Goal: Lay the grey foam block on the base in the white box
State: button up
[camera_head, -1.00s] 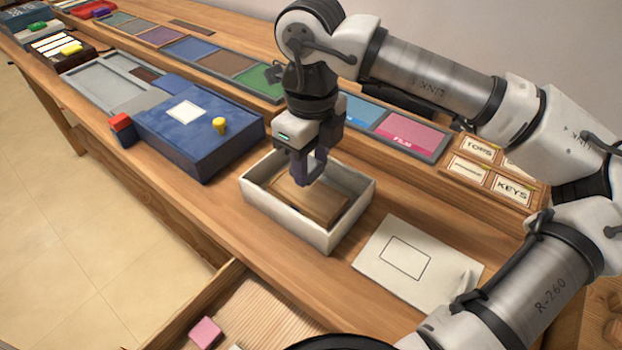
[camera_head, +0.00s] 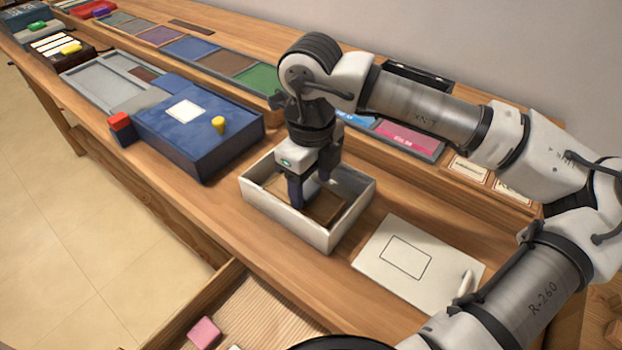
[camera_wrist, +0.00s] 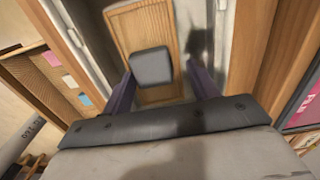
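The white box (camera_head: 290,223) stands on the bench, and a brown wooden base (camera_head: 326,209) lies in it. The base also shows in the wrist view (camera_wrist: 147,30). The grey foam block (camera_wrist: 151,67) is on the base in the wrist view and appears to lie flat on it. In the head view I cannot make the block out behind my fingers. My gripper (camera_head: 309,190) reaches down into the box. Its two dark fingers are apart, one on each side of the block, with a visible gap at the right finger in the wrist view.
A blue box (camera_head: 195,125) with a yellow knob stands left of the white box. A white lid-like panel with a handle (camera_head: 420,285) lies to the right. An open drawer (camera_head: 265,305) with a pink block (camera_head: 204,333) is in front. Coloured panels line the back.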

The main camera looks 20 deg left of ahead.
aim_at(311, 187)
jog(key=shift+r, duration=0.1)
jog(key=shift+r+p, duration=0.2)
jog(key=shift+p, duration=0.15)
notch_tip(311, 187, up, 12)
jog(key=shift+f, duration=0.15)
dwell(0.4)
